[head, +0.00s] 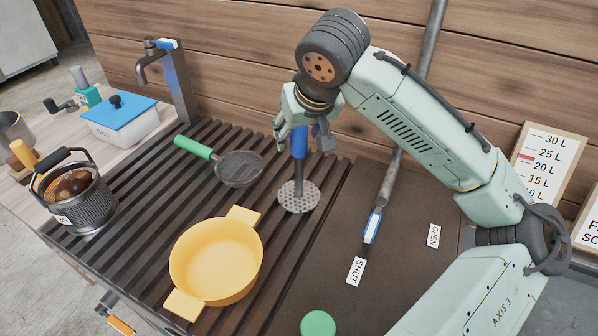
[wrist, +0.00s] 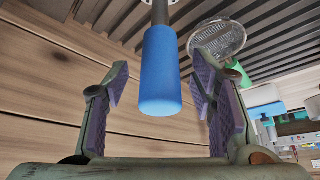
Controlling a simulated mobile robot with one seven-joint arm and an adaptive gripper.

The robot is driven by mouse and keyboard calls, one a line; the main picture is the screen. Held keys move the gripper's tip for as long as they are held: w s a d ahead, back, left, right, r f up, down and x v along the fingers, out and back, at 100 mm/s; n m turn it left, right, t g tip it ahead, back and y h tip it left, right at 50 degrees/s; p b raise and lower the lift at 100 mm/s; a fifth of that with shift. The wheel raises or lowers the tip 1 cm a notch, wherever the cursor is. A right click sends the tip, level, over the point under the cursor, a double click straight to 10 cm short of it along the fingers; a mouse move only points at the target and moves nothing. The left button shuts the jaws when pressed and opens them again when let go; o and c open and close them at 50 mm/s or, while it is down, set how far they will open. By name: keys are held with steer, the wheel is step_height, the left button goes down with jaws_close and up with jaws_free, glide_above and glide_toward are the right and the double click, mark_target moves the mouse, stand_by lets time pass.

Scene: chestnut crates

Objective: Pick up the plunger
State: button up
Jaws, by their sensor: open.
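The plunger has a blue handle (head: 299,142), a thin metal rod and a perforated round foot (head: 299,197). It stands upright on the dark slatted rack. My gripper (head: 304,138) is at the handle, reaching down from above. In the wrist view the blue handle (wrist: 161,70) appears between the two open fingers of my gripper (wrist: 160,82), with a visible gap on each side. Its rounded end points towards the palm. The fingers hide part of the handle in the head view.
A green-handled strainer (head: 239,168) lies left of the plunger. A yellow pot (head: 216,262) stands in front. A wire basket (head: 78,203) of chestnuts is at the left. A metal pipe with a lever (head: 372,226) is to the right. A wooden wall (head: 235,75) rises behind.

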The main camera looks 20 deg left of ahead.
steer(key=shift+f, duration=0.1)
steer(key=shift+c, duration=0.2)
jaws_close()
stand_by(0.5)
steer(key=shift+w, duration=0.1)
